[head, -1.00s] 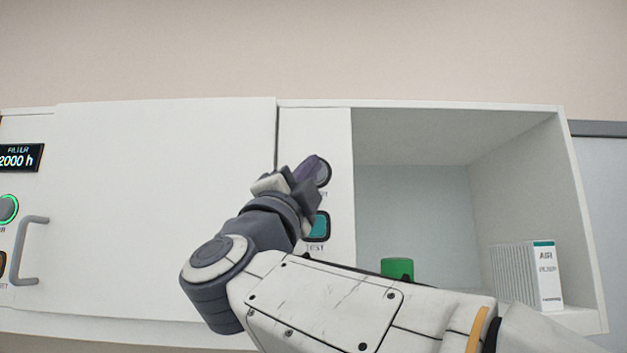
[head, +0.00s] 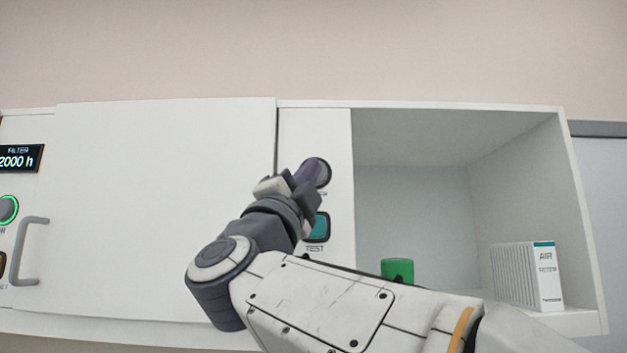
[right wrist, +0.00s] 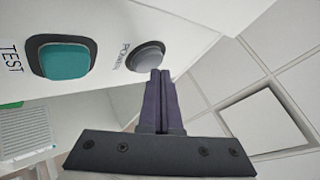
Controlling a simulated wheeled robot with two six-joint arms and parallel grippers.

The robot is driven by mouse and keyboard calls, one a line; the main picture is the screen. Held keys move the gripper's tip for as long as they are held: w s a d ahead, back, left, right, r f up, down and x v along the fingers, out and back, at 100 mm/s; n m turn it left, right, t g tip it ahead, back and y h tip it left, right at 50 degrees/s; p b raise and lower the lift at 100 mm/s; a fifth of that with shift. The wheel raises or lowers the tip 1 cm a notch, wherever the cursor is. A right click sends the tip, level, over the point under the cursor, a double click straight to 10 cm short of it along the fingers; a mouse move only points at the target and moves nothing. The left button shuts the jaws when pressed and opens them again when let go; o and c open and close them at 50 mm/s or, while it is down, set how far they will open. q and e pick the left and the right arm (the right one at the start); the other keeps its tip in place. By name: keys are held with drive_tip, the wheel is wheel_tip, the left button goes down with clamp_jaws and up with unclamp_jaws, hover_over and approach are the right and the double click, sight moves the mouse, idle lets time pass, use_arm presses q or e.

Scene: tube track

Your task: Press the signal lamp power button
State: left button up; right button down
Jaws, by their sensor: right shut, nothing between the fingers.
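The round grey power button (right wrist: 150,57) sits in a dark ring beside its POWER label in the right wrist view. In the head view the power button (head: 323,171) is partly covered by my right gripper (head: 307,172). The right gripper's dark purple fingers (right wrist: 160,76) are shut together with nothing between them. Their tips are at the button's edge in both views; I cannot tell whether they touch it. The teal TEST button (right wrist: 64,60) is beside the power button, and below it in the head view (head: 320,226). My left gripper is not in view.
An open compartment right of the panel holds a green object (head: 397,268) and a white air filter box (head: 527,275). A large white door (head: 165,200) is to the left, with a grey handle (head: 25,250) near the left edge. My right forearm crosses in front of the compartment.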

drive_tip(key=shift+w, duration=0.45)
idle(0.3)
drive_tip(key=shift+s+b, duration=0.45)
drive_tip(key=shift+s, duration=0.5)
drive_tip(key=s+b, duration=0.2)
drive_tip(key=s, duration=0.4)
idle(0.6)
